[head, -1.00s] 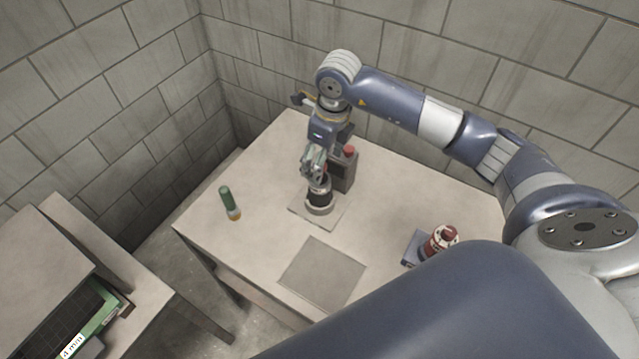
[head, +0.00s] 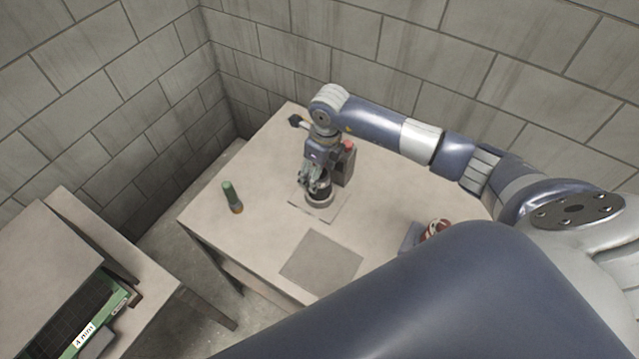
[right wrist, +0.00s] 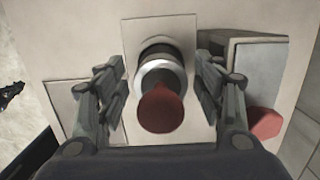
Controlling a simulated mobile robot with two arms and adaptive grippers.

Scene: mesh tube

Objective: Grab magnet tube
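A dark cylinder with a pale ring at its base (head: 320,196) stands on a thin square plate on the table; I take it as the magnet tube, though no label shows. In the right wrist view this tube (right wrist: 161,108) has a dark red top and a pale metallic ring. My right gripper (head: 317,187) is over the tube with its fingers down around it. In the right wrist view the gripper (right wrist: 161,85) is open, one finger on each side of the tube with gaps between.
A dark box with a red knob (head: 343,165) stands close behind the tube. A green tube with an orange end (head: 232,196) is on the table's left. A flat grey square (head: 320,262) lies in front. A red-and-white object (head: 436,229) at right is partly hidden by my arm.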

